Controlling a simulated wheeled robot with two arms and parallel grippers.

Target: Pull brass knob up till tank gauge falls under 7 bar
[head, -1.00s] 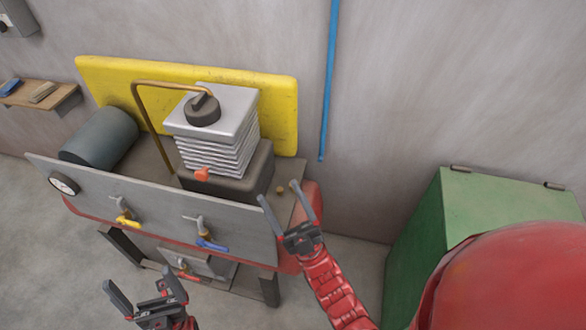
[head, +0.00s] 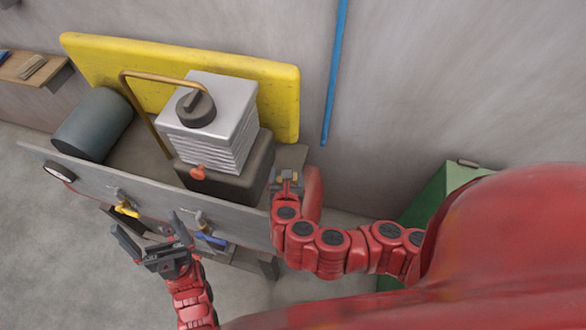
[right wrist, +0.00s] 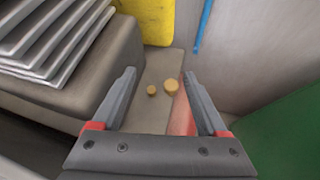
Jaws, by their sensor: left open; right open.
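Two small round brass pieces stand close together on the bench's right end in the right wrist view, a larger one (right wrist: 171,86) and a smaller one (right wrist: 152,90). I cannot tell which is the knob. My right gripper (right wrist: 159,73) is open, with both brass pieces seen between its fingers and nothing held; I cannot tell any contact. In the head view it hangs (head: 287,180) over that bench end. The tank (head: 93,124) is a grey-green cylinder at the left. Its round gauge (head: 60,171) is on the front panel, too small to read. My left gripper (head: 147,222) is open and empty before the panel.
The front panel (head: 88,177) carries a yellow-handled valve (head: 124,209) and a blue-handled valve (head: 209,239). A dark block (head: 240,171) with stacked silver plates (head: 233,108) stands left of my right gripper. A green cabinet (head: 440,192) is at the right.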

